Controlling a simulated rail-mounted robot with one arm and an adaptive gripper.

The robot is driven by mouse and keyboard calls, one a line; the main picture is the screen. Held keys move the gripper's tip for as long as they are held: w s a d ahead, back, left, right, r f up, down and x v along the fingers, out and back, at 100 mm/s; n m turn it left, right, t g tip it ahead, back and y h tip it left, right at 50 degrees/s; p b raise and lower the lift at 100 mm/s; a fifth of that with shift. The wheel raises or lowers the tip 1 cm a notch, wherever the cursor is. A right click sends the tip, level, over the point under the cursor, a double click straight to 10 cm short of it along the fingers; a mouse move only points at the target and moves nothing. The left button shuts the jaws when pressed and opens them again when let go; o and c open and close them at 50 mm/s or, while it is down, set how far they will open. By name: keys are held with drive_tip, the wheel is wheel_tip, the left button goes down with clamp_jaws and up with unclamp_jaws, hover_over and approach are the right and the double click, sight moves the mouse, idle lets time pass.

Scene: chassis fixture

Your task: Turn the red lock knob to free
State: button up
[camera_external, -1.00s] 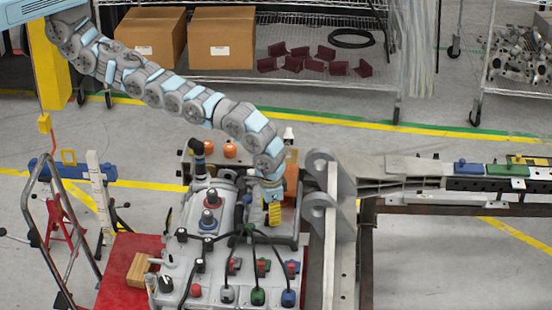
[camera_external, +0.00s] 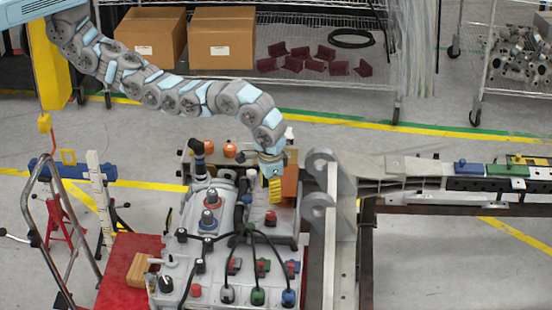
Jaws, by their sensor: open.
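My gripper (camera_external: 275,190), with yellow fingers, points down over the back right of the grey chassis fixture (camera_external: 225,280). It is open and holds nothing. A small red knob (camera_external: 270,217) stands on the fixture just below the fingertips, with a gap between them. It appears to be the lock knob, but its setting is too small to read.
Plugs and black cables (camera_external: 262,262) crowd the fixture's front. An orange block (camera_external: 290,182) stands close behind my gripper. A grey bracket (camera_external: 320,180) and long beam (camera_external: 400,168) are to the right. Orange knobs (camera_external: 229,150) are at the back.

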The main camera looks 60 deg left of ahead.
drive_tip(key=shift+r, duration=1.45)
